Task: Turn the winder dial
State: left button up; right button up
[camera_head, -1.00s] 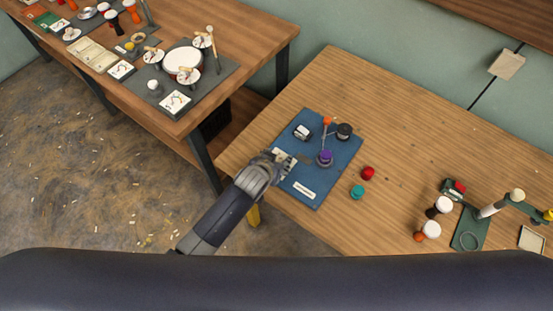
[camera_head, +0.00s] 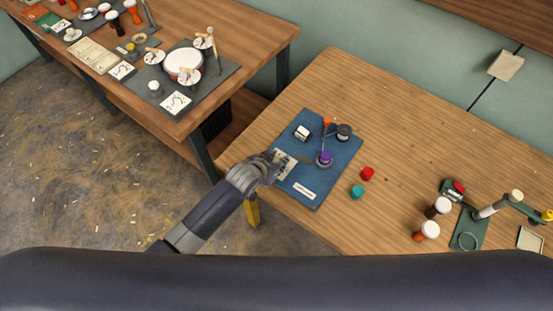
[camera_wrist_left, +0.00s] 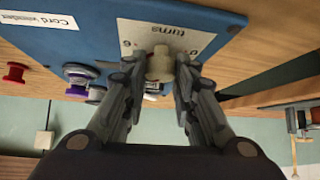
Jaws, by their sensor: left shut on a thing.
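The blue cord winder board (camera_head: 311,148) lies on the near left part of the wooden table. Its pale "turns" card (camera_wrist_left: 195,40), also in the head view (camera_head: 286,170), carries printed numbers. A cream dial knob (camera_wrist_left: 160,66) stands on that card. My left gripper (camera_wrist_left: 161,72), at the board's left edge in the head view (camera_head: 277,160), is shut on the knob, with one finger on each side. The gripper hides the knob in the head view. My right gripper is not in view.
A purple spool (camera_head: 325,157), a dark spool (camera_head: 344,131) and an orange knob (camera_head: 327,122) are on the board. Loose red (camera_head: 367,173) and teal (camera_head: 357,191) spools stand right of it. Small drums (camera_head: 428,229) stand farther right. The table's back middle is clear.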

pick_arm(q)
jog(key=shift+w+a+f+m+g+h, duration=0.1)
jog(key=shift+m+g+h, duration=0.1)
jog(key=shift+m, duration=0.15)
jog(key=shift+w+a+m+g+h, duration=0.1)
jog(key=shift+m+h, duration=0.1)
jog(key=shift+m, duration=0.15)
jog(key=m+g+h+b, duration=0.1)
jog(key=m+b, duration=0.1)
jog(key=b, duration=0.3)
jog(key=m+g+h+b, duration=0.1)
jog(key=m+g+b, duration=0.1)
jog(key=b, duration=0.3)
jog(key=m+g+h+b, duration=0.1)
jog(key=m+b, duration=0.2)
jog(key=b, duration=0.2)
jog(key=shift+w+a+f+m+g, duration=0.1)
jog(key=shift+w+f+m+g, duration=0.1)
jog(key=shift+f+m+g, duration=0.15)
jog(key=shift+r+m+g+h+b, duration=0.35)
jog(key=shift+m+g+b, duration=0.25)
jog(key=shift+b, duration=0.65)
jog(key=shift+r, duration=0.1)
jog(key=o, duration=1)
jog(key=shift+o, duration=0.2)
jog(key=v, duration=1.2)
